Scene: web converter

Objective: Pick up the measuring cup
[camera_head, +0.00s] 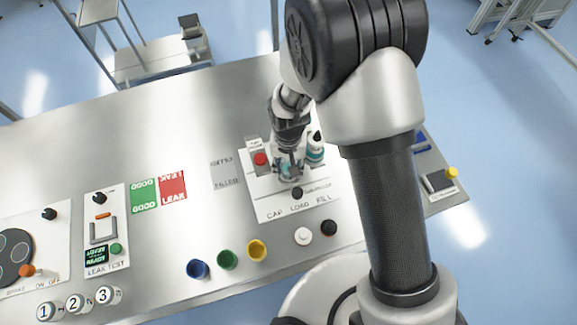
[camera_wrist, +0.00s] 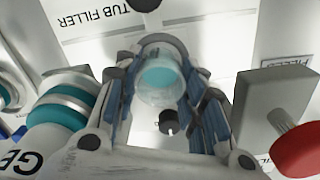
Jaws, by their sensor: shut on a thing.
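The measuring cup (camera_wrist: 160,82) is a small clear cup with a teal inside, seen between my fingers in the wrist view. My gripper (camera_wrist: 161,98) is shut on it, with blue finger pads at its left and right sides. In the head view my gripper (camera_head: 289,160) reaches down over the white "CAP LOAD FILL" panel (camera_head: 275,208). The cup is mostly hidden there by the fingers. Whether its base touches the panel cannot be told.
A white-and-teal bottle (camera_head: 316,153) stands close to the right of my gripper. A box with a red button (camera_head: 260,158) stands close to its left.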

